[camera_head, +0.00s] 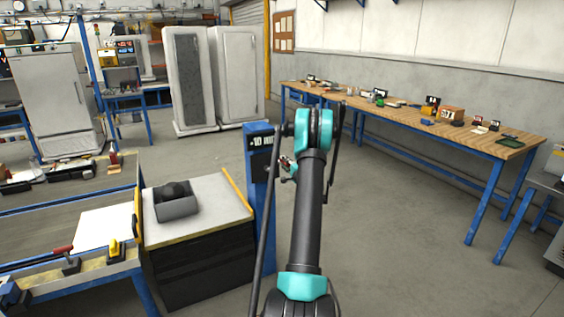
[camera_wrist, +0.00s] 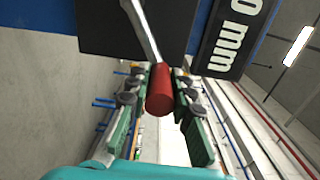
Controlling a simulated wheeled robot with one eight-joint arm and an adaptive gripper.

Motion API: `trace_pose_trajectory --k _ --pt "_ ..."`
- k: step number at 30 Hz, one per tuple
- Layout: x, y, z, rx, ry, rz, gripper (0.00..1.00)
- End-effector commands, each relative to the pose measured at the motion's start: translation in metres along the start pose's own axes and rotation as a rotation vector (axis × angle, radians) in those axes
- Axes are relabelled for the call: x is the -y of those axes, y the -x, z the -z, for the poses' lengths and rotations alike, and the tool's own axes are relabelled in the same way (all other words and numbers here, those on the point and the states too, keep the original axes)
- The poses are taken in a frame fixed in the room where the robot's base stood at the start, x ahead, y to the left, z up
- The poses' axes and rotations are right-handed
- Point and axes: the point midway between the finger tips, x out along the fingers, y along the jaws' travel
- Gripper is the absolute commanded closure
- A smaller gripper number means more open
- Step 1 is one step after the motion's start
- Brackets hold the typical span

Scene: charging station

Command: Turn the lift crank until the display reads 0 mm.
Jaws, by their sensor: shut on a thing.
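The blue lift column (camera_head: 262,210) stands left of my arm in the head view. Its display (camera_head: 262,141) appears to read 10 mm, with a leading sign too small to tell; in the wrist view the display (camera_wrist: 235,40) shows only "0 mm", cut off by the edge. The crank has a silver arm (camera_wrist: 142,30) leading from a black plate (camera_wrist: 110,28) to a red cylindrical handle (camera_wrist: 160,92). My gripper (camera_wrist: 160,100) is shut on the red handle, one finger on each side. In the head view my arm partly hides the gripper.
A cabinet with a pale top (camera_head: 215,205) stands left of the column and carries a grey bin (camera_head: 177,207). A frame with toggle clamps (camera_head: 69,262) is at the lower left. A long wooden workbench (camera_head: 460,138) runs along the right wall. Floor between is clear.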

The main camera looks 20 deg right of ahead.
Motion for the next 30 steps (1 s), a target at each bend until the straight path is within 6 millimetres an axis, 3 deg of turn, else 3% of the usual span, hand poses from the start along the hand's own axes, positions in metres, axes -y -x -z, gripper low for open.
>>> trace_pose_trajectory --k 9,30 --pt "-0.017 0.001 0.010 -0.001 -0.214 0.000 1.00" --pt "-0.026 0.001 0.012 0.000 -0.205 -0.001 1.00"
